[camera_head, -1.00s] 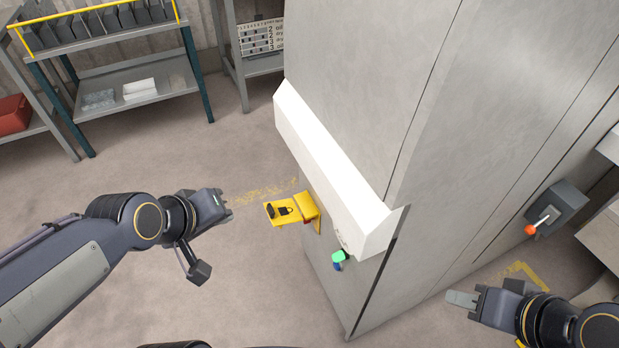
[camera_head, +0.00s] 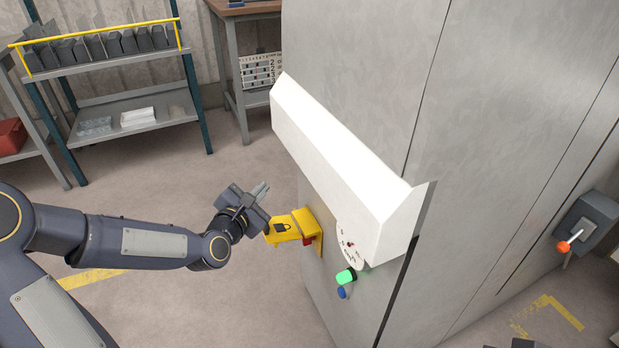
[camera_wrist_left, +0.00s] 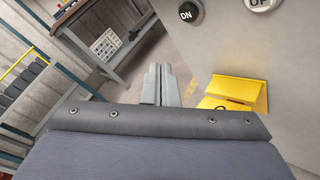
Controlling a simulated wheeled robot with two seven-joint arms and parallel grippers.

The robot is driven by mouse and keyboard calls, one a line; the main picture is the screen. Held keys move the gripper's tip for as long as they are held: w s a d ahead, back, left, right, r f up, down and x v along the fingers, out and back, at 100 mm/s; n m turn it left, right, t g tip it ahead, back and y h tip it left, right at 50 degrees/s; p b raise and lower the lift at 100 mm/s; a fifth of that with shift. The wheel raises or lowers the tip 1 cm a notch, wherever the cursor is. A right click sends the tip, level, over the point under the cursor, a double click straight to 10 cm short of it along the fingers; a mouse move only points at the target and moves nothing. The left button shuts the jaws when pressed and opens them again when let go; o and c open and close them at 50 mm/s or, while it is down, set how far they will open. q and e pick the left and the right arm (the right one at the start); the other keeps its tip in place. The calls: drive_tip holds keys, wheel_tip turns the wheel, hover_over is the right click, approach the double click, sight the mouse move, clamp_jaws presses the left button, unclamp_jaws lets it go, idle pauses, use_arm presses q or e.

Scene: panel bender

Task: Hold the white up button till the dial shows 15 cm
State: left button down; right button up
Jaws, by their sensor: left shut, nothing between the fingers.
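The white up button (camera_wrist_left: 262,4), marked UP, is cut by the top edge of the left wrist view. The black DN button (camera_wrist_left: 188,12) is left of it. Both are hidden in the head view. The white dial (camera_head: 351,246) sits under the white hood; its reading is too small to make out. My left gripper (camera_head: 262,190) is shut and empty, left of the panel beside the yellow bracket. In the left wrist view its closed fingers (camera_wrist_left: 162,84) lie below the buttons, apart from the panel. Dark parts at the head view's bottom right may be my right gripper.
The yellow bracket (camera_head: 305,228) with a padlock mark juts from the panel near my left gripper. The white hood (camera_head: 340,165) overhangs the panel. A green button (camera_head: 346,276) and a blue one (camera_head: 342,292) sit below the dial. An orange-knobbed lever (camera_head: 563,246) is at right.

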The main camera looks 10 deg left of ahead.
use_arm(q)
drive_tip(key=shift+d, duration=0.15)
drive_tip(key=w+d, duration=0.5)
drive_tip(key=d, duration=0.2)
idle(1.4)
idle(0.7)
drive_tip(key=shift+w+a+b, duration=0.3)
drive_tip(key=shift+w+a, duration=0.1)
drive_tip(key=shift+w, duration=0.45)
drive_tip(key=shift+w+a+b, duration=0.3)
drive_tip(key=shift+w+a, duration=0.1)
drive_tip(key=shift+w, duration=0.45)
